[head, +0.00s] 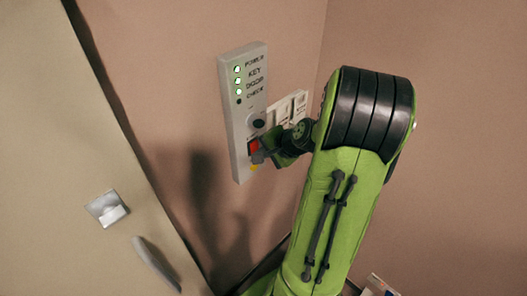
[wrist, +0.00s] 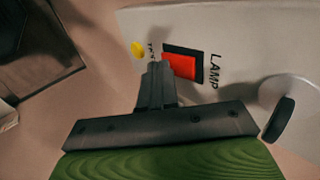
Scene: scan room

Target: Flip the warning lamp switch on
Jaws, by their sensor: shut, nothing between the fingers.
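The lamp switch is a red rocker (wrist: 180,68) in a black frame, with the word LAMP printed beside it in the wrist view. It also shows in the head view (head: 253,146) low on a grey wall panel (head: 233,120). My gripper (wrist: 157,68) is shut and empty, its fingertips right at the rocker's left edge in the wrist view. I cannot tell whether they touch it. In the head view my gripper (head: 259,157) is at the lower part of the switch, partly covering it. I cannot tell which way the rocker is tipped.
A yellow button (wrist: 138,49) sits beside the switch, and a dark round knob (head: 258,123) is above it. The panel's indicators read POWER, KEY, DOOR and CHECK; the top three glow green. White wall switches (head: 290,108) are close behind my wrist. A door (head: 70,170) with a handle stands left.

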